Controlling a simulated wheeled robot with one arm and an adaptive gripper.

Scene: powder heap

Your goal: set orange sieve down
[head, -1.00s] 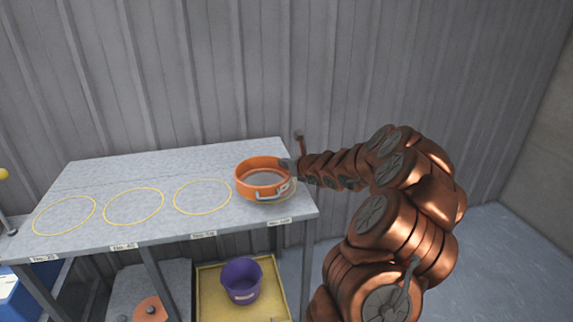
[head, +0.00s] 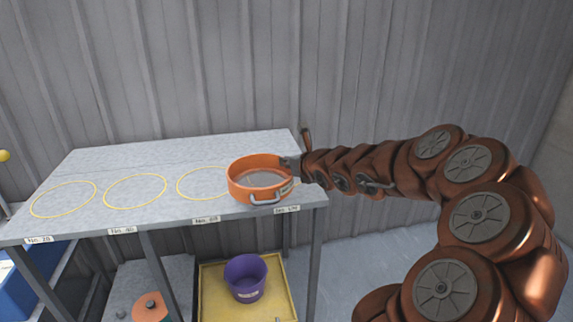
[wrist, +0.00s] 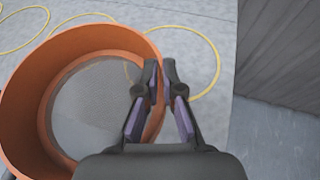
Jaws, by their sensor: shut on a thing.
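The orange sieve (head: 240,186) is a round pan with a grey mesh floor and a metal handle on its front. It is over the right end of the grey bench top (head: 150,150). My gripper (head: 288,165) reaches it from the right. In the wrist view, my gripper (wrist: 161,68) is shut on the right wall of the sieve (wrist: 22,110). The sieve partly covers the rightmost yellow ring (wrist: 217,60), which shows beyond its right side. It also overlaps the right edge of the third ring (head: 178,186). I cannot tell if its bottom touches the bench.
Two bare yellow rings (head: 105,191) lie to the left, and small number labels (head: 207,219) line the bench front. Below stand a purple bucket (head: 245,278) in a yellow tray (head: 207,300) and an orange object (head: 150,307). A corrugated wall (head: 230,70) closes the back.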

